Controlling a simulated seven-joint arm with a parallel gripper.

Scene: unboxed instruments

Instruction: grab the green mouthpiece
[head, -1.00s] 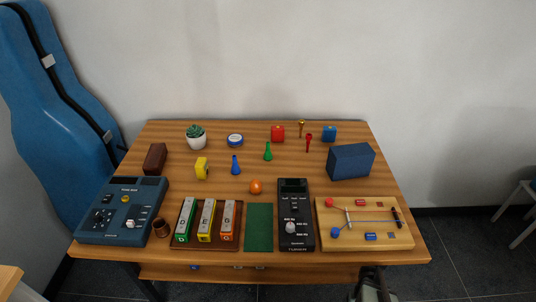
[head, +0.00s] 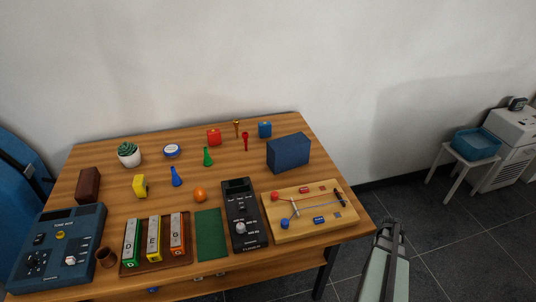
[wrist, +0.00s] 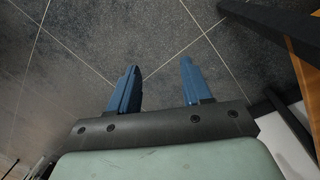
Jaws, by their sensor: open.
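The green mouthpiece (head: 208,157) stands upright in the middle rear of the wooden table (head: 110,172) in the head view. A blue mouthpiece (head: 176,177) stands to its left and nearer. A red mouthpiece (head: 245,142) and a gold one (head: 237,129) stand to its right and farther back. My gripper (head: 391,229) is off the table's right front corner, well away from the green mouthpiece. In the wrist view my gripper (wrist: 158,86) has its two blue fingers apart with nothing between them, above the grey tiled floor. The mouthpiece is not in the wrist view.
A blue box (head: 288,153) and a wooden board with knobs (head: 310,211) lie between my gripper and the mouthpiece. An orange ball (head: 200,195) and a black meter (head: 243,214) are nearer the front. A white stool (head: 466,164) stands at right.

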